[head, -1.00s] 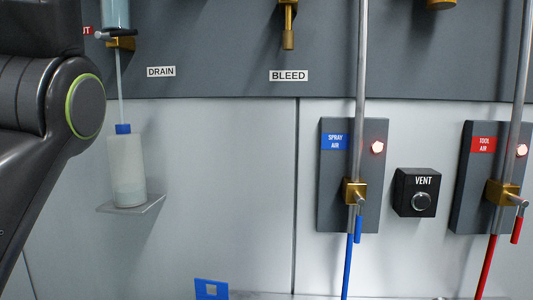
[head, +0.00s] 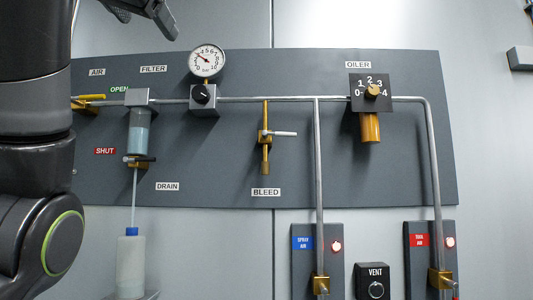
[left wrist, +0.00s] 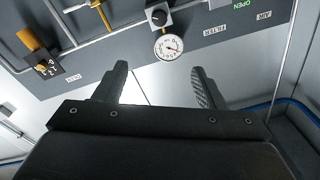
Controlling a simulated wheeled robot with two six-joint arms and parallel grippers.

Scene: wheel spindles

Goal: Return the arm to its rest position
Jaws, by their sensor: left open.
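My left arm (head: 35,150) fills the left edge of the head view, and its dark links hide the left end of the panel. Part of my left gripper (head: 145,12) shows at the top left of the head view, above the panel and cut off by the frame edge. In the left wrist view my left gripper (left wrist: 160,78) has two dark fingers spread apart with nothing between them. The panel lies beyond the fingertips, upside down in that view. My right gripper is not in view.
The grey panel (head: 380,185) carries a gauge (head: 206,60), a filter (head: 139,130), a bleed valve (head: 266,140) and an oiler (head: 371,127). A bottle (head: 130,265) stands below the drain. Lit spray air (head: 303,265) and tool air (head: 418,265) plates flank a vent box (head: 372,272).

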